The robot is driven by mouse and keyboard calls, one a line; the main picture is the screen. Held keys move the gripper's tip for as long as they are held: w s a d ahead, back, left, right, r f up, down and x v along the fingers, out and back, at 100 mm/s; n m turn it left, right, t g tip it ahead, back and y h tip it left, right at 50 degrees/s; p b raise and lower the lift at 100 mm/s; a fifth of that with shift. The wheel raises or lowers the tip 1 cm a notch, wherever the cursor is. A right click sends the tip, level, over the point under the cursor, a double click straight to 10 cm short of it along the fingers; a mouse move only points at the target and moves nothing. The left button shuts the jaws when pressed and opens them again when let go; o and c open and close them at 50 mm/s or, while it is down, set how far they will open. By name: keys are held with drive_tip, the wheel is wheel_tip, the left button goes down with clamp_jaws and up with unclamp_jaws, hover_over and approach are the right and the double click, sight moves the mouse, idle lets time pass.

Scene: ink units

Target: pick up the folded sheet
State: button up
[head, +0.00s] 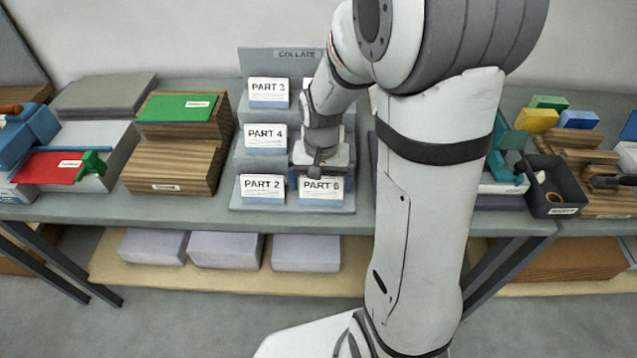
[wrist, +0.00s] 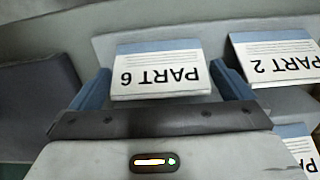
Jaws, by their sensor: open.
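Several folded sheets with white fronts and blue edges stand on a grey stepped rack (head: 240,172) marked COLLATE. The PART 6 sheet (head: 321,187) is on the lowest step at the right, with PART 2 (head: 262,187) to its left. PART 4 (head: 265,137) and PART 3 (head: 268,91) are on the steps above. My gripper (head: 318,170) is just above PART 6. In the wrist view, my open gripper (wrist: 160,84) has one blue finger at each side of the PART 6 sheet (wrist: 160,76). I cannot tell whether the fingers touch it. PART 2 (wrist: 275,58) is also there.
Wooden stepped blocks (head: 175,165) with a green sheet (head: 178,107) stand left of the rack. A dark bin (head: 553,190) and coloured blocks are at the right. My arm hides part of the rack's right side. Grey packs (head: 225,250) lie on the lower shelf.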

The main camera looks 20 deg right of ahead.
wheel_tip(320, 180, down, 2)
drive_tip(key=shift+f, duration=0.1)
drive_tip(key=c, duration=0.7)
